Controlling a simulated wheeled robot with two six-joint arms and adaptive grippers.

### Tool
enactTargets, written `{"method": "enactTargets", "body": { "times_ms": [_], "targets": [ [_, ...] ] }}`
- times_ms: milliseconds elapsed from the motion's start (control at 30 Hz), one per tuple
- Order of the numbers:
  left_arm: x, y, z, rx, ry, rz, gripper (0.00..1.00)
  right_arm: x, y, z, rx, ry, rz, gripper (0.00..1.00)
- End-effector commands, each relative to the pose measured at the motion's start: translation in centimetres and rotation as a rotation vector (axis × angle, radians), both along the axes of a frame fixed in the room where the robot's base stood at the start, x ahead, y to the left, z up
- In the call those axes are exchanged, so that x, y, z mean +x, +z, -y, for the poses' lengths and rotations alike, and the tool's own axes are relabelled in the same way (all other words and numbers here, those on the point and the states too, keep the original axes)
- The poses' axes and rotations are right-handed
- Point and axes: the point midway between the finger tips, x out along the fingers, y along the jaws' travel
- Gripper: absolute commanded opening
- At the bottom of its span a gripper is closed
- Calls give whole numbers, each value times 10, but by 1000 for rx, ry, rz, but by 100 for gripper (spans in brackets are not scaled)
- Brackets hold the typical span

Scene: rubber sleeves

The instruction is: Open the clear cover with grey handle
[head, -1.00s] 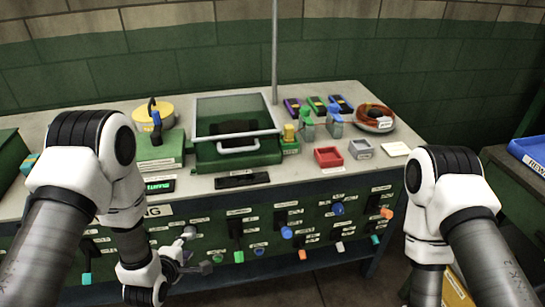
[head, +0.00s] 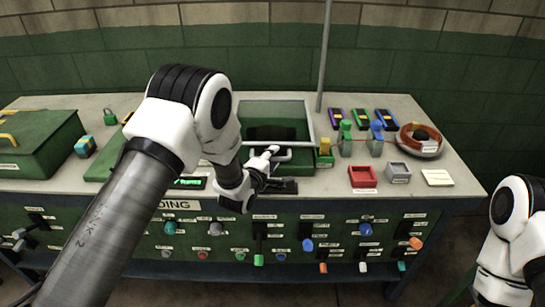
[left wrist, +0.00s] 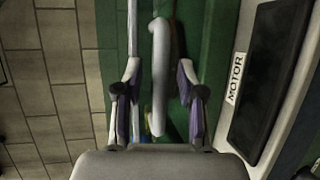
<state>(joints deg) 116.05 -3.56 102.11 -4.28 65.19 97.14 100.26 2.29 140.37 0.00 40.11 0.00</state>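The clear cover (head: 271,109) has a pale grey frame and appears to lie down over a green box (head: 312,182) on the bench. Its grey handle (head: 285,156) is at the front edge. My left gripper (head: 266,157) is at the handle, partly hidden by its own wrist. In the left wrist view, the handle (left wrist: 158,75) runs between the two fingers of my left gripper (left wrist: 159,85). The fingers are apart, with visible gaps beside the handle. Only part of my right arm shows at the lower right; its gripper is out of view.
A red tray (head: 363,177), a grey tray (head: 398,173) and a coil (head: 420,140) sit to the right. A green case (head: 38,145) is at the left. A thin pole (head: 325,55) rises behind the cover.

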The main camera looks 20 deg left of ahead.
Motion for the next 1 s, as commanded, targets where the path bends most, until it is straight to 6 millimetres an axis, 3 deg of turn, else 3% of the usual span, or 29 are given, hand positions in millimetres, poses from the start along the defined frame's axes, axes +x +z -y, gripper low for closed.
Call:
{"method": "enactTargets", "body": {
  "times_ms": [133,233,267,667,1000],
  "targets": [
    [0,0,0,0,0,0,39,0,0,0,0,0,0,40],
    [0,0,0,0,0,0,4,0,0,0,0,0,0,40],
    [0,0,0,0,0,0,0,0,0,0,0,0,0,40],
    [2,11,0,-7,-2,-21,0,0,10,0,0,0,0,40],
    [18,71,-5,-38,-1,-128,0,0,54,0,0,0,0,40]
  ]
}}
